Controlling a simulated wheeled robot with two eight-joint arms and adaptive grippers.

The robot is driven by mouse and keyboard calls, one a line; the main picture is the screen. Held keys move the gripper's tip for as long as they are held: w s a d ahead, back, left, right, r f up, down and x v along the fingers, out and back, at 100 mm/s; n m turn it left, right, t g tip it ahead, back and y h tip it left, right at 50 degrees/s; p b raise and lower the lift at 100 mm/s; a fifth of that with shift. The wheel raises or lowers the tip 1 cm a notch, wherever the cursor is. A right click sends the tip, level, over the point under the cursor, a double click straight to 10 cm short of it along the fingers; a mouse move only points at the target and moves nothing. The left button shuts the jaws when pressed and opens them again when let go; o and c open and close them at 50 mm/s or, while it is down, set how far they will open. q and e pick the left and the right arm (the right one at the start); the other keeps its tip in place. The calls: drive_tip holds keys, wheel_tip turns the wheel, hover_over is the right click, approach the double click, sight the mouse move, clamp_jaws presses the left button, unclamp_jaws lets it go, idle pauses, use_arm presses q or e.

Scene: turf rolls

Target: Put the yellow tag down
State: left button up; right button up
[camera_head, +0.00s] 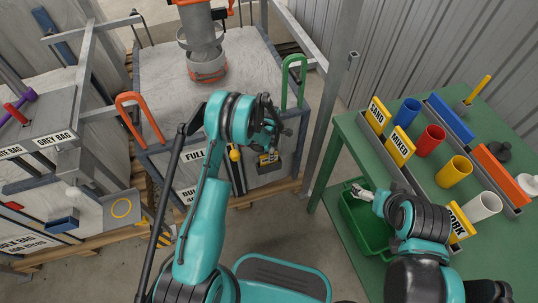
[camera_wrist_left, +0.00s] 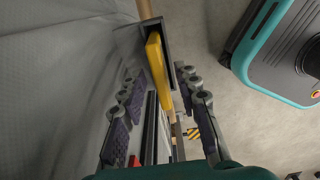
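The yellow tag (camera_head: 268,157) with dark print is upright at the front of the big bag's crate, right of the FULL label. In the left wrist view a yellow piece (camera_wrist_left: 157,70), seen nearly edge-on, stands between my left fingers; it appears to be this tag. My left gripper (camera_head: 276,134) is just above the tag, partly hidden by its own wrist. In the wrist view its fingers (camera_wrist_left: 160,115) stand apart, with gaps beside the yellow piece. My right gripper (camera_head: 360,190) hangs over the green bin; its fingers are too small to judge.
The green bin (camera_head: 351,222) sits beside the green table (camera_head: 353,134), which holds several coloured cups and the SAND and MIXED signs. A green hooped handle (camera_head: 304,80) and an orange one (camera_head: 120,98) rise near my left arm. A yellow-knobbed black tool (camera_head: 234,154) hangs close by.

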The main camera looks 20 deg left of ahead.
use_arm(q)
drive_tip(key=s+r+m+t+p, duration=0.1)
drive_tip(key=s+r+m, duration=0.25)
drive_tip(key=r, duration=0.75)
drive_tip(key=s+r+m+t+p, duration=0.15)
drive_tip(key=r+m, duration=0.25)
drive_tip(key=r, duration=0.6)
drive_tip(key=s+r+m+t+p, duration=0.1)
drive_tip(key=s+r+m, duration=0.2)
drive_tip(key=r, duration=0.8)
drive_tip(key=s+r+m+t, duration=0.2)
drive_tip(key=s+r+m, duration=0.1)
drive_tip(key=s+m, duration=0.4)
drive_tip(key=s+r+m+t, duration=0.1)
drive_tip(key=s+r+m, duration=0.2)
drive_tip(key=s+m, duration=0.4)
drive_tip(key=shift+s+t, duration=0.35)
drive_tip(key=shift+s, duration=1.6)
drive_tip(key=shift+a+r, duration=0.1)
